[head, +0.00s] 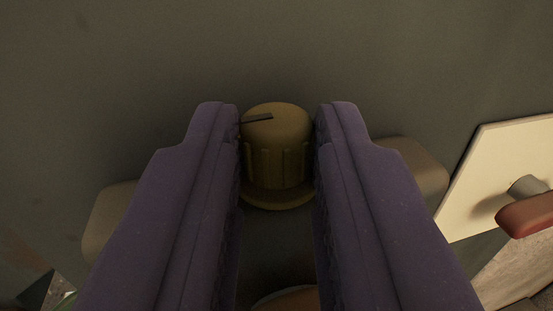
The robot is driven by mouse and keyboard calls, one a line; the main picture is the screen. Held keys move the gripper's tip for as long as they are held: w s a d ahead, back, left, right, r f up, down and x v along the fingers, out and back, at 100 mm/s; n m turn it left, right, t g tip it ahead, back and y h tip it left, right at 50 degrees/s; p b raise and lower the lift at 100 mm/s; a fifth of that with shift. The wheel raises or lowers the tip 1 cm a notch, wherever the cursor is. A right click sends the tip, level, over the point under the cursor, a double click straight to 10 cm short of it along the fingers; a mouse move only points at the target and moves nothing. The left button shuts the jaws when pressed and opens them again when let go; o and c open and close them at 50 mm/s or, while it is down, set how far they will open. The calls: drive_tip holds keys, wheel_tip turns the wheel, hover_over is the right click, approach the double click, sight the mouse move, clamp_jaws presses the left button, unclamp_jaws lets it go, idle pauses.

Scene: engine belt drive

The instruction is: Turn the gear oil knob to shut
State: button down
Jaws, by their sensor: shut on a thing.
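The gear oil knob (277,155) is a brass-coloured, ribbed round knob with a wider flange at its base. A dark pointer line on its top face runs toward the left and slightly down. My gripper (277,142) has two purple fingers, one on each side of the knob, and is shut on it. The fingers hide the knob's left and right edges. No marking that names the knob or its shut position is readable here.
A dark grey panel fills the background. A brownish block (412,165) shows behind the fingers on both sides. At right is a cream plate (500,165) with a metal stub and a red handle (527,214). Part of a round brown thing (290,300) shows at the bottom between the fingers.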

drive_tip(key=n+y, duration=0.2)
drive_tip(key=y, duration=0.1)
drive_tip(key=d+n+g+y+b, duration=0.1)
drive_tip(key=n+y, duration=0.1)
drive_tip(key=shift+w+d+y, duration=0.1)
drive_tip(key=shift+w+y, duration=0.1)
drive_tip(key=shift+y, duration=0.2)
drive_tip(key=shift+w+d+n+g+y+b, duration=0.2)
drive_tip(key=shift+n+g+y+b, duration=0.15)
drive_tip(key=shift+n+g+y, duration=0.95)
drive_tip(key=shift+w+d+n+g+y+b, duration=0.15)
drive_tip(key=shift+n+g+y+b, duration=0.15)
drive_tip(key=shift+n+g+y, duration=1)
drive_tip(key=shift+s+y, duration=0.1)
drive_tip(key=shift+y, duration=0.5)
drive_tip(key=shift+t, duration=0.4)
drive_tip(key=c, duration=0.9)
unclamp_jaws()
drive_tip(key=shift+c, duration=0.2)
drive_tip(key=shift+r, duration=0.1)
drive_tip(key=shift+m, duration=0.3)
